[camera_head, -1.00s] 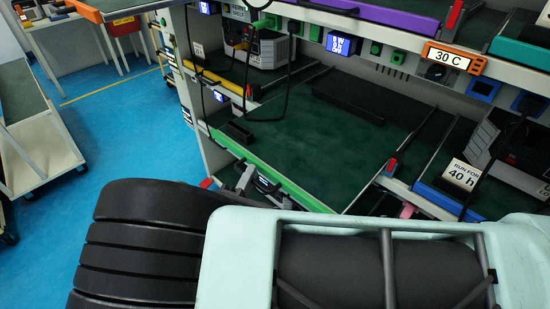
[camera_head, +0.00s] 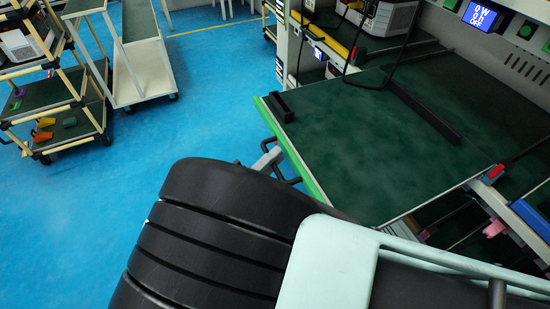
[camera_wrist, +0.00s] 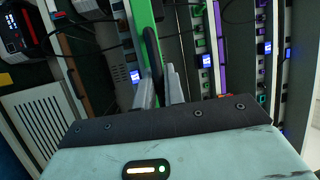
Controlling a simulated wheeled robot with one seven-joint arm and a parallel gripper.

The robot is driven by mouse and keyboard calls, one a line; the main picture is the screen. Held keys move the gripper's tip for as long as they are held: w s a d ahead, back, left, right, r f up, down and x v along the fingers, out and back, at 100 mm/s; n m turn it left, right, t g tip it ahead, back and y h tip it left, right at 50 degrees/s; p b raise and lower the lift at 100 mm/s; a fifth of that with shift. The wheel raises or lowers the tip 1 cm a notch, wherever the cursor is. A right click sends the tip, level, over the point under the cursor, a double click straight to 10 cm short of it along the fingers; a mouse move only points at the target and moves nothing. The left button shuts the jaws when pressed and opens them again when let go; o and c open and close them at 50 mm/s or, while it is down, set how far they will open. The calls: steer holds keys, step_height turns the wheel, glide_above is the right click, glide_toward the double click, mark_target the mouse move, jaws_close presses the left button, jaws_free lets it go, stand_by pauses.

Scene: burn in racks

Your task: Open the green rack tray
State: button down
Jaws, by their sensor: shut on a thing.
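The green rack tray (camera_head: 370,150) is a wide dark green shelf with a bright green front edge. In the head view it sticks well out of the rack over the blue floor. A black handle (camera_head: 291,180) is on its front edge. My gripper (camera_head: 267,160) is at this handle, partly hidden behind my arm. In the wrist view my gripper (camera_wrist: 160,88) has its grey fingers closed around the black handle (camera_wrist: 151,50), with the green edge (camera_wrist: 144,15) just behind it.
A black bar (camera_head: 425,112) and a small black block (camera_head: 281,106) lie on the tray. A white trolley (camera_head: 147,68) and a shelf cart (camera_head: 60,125) stand at the left. Blue floor (camera_head: 215,95) is clear between them and the tray.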

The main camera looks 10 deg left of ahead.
steer(key=shift+s+a+f, duration=0.1)
steer(key=shift+s+a, duration=0.1)
steer(key=c, duration=1.8)
jaws_free()
steer(key=shift+a, duration=0.1)
steer(key=b+v, duration=0.4)
steer(key=v, duration=1.3)
steer(key=shift+s, duration=0.25)
